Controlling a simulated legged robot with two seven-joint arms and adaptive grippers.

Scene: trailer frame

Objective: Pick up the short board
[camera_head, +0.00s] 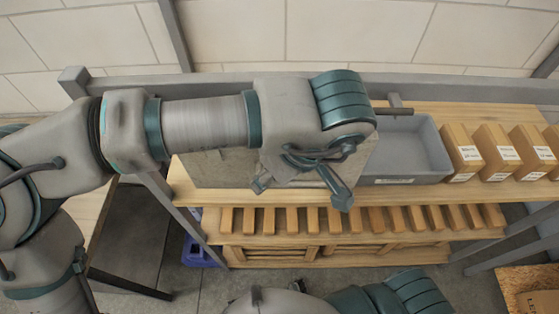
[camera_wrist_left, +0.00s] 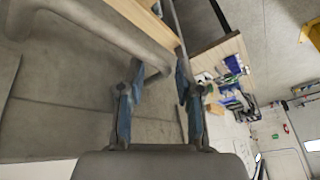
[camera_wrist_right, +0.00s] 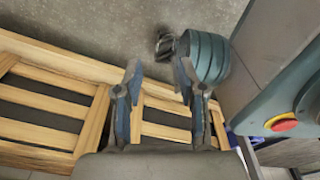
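No piece stands out clearly as the short board. Several short wooden pieces (camera_head: 290,220) stand in a row on the lower wooden shelf in the head view; I cannot tell whether one of them is it. My left gripper (camera_head: 302,182) is above the front edge of the upper shelf, in front of a grey flat-faced thing (camera_head: 213,170) that my arm partly hides. In the left wrist view its fingers (camera_wrist_left: 157,88) are apart with nothing between them. My right gripper's fingers (camera_wrist_right: 160,85) are apart and empty in its wrist view, with a slatted wooden structure (camera_wrist_right: 50,105) beyond them.
A grey bin (camera_head: 410,150) and several brown cartons (camera_head: 497,150) stand on the upper wooden shelf (camera_head: 225,200). A blue crate (camera_head: 196,250) is below at the left. Grey frame bars (camera_head: 180,215) flank the shelves. A cluttered table (camera_wrist_left: 225,60) shows in the left wrist view.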

